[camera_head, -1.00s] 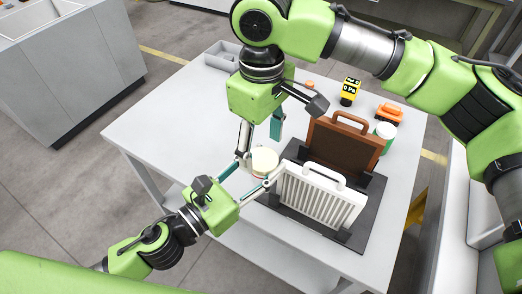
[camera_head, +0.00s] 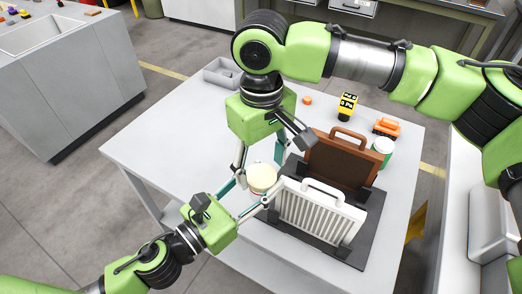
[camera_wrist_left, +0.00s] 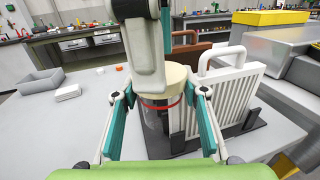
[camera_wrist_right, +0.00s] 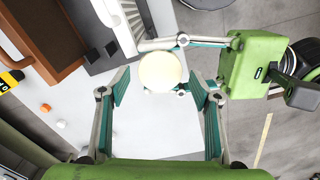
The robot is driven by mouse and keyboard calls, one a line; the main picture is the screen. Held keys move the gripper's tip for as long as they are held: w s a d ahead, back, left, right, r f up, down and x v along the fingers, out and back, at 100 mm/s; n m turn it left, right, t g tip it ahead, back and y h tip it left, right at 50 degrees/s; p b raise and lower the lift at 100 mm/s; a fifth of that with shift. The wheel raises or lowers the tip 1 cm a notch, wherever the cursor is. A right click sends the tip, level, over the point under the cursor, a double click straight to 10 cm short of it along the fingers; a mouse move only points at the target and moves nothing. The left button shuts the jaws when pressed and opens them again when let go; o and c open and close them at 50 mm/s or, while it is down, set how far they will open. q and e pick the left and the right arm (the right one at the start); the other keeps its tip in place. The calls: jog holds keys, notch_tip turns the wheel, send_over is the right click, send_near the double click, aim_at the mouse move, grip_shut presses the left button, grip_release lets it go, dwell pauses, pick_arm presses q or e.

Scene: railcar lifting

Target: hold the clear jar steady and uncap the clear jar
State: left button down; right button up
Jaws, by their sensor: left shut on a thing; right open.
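The clear jar (camera_wrist_left: 155,125) stands upright on the table, with a see-through body, a red ring and a cream cap (camera_wrist_left: 172,80). The cap is on the jar and also shows in the head view (camera_head: 262,178) and the right wrist view (camera_wrist_right: 161,71). My left gripper (camera_wrist_left: 158,100) is shut on the jar's body from the side, below the cap. My right gripper (camera_wrist_right: 160,78) points down over the jar. Its fingers are open, one on each side of the cap with gaps. One right finger hides part of the jar in the left wrist view.
A white ribbed panel (camera_head: 318,210) and a brown case (camera_head: 345,160) stand in a dark rack (camera_head: 350,250) right of the jar. A green cup (camera_head: 382,148), orange and yellow items and a grey tray (camera_head: 217,72) stand farther back. The table's left part is clear.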

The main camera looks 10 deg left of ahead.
jog(key=shift+f, duration=0.85)
jog(key=c, duration=1.2)
jog(key=shift+o, duration=0.2)
jog(key=n, duration=0.4)
jog(key=shift+s, duration=0.1)
jog(key=shift+d, duration=0.1)
jog(key=o, duration=1.2)
